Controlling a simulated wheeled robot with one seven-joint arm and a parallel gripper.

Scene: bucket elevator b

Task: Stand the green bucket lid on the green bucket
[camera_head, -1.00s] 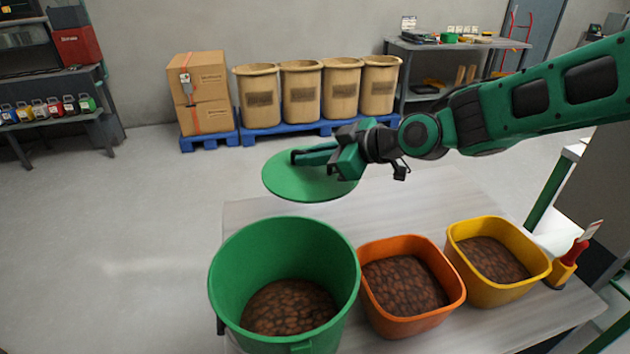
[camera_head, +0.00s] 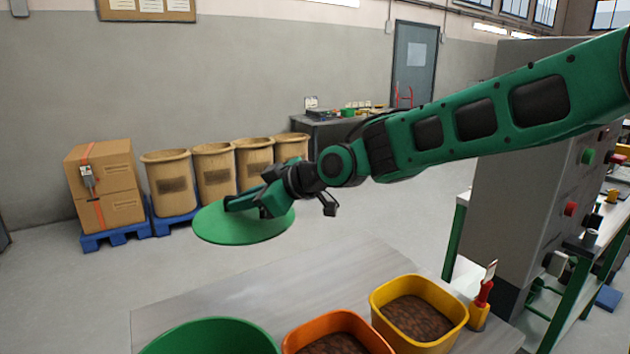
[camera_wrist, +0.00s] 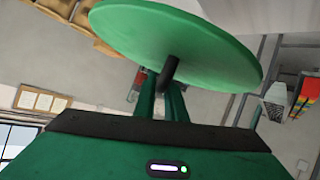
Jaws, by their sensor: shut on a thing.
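The green bucket lid (camera_head: 243,228) is a flat round disc. My gripper (camera_head: 240,202) is shut on its dark handle and holds it in the air, above and beyond the table's far left part. In the wrist view the lid (camera_wrist: 180,55) spans the upper middle, with the dark handle (camera_wrist: 170,72) between my fingers. The green bucket (camera_head: 210,337) stands at the near left of the table; only its far rim and upper part show, and its inside is cut off by the frame's lower edge. The lid is apart from the bucket.
An orange tub (camera_head: 338,332) and a yellow tub (camera_head: 418,312), both with brown contents, stand right of the bucket. A grey machine cabinet (camera_head: 530,170) rises at right. The table (camera_head: 250,285) is bare behind the tubs.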

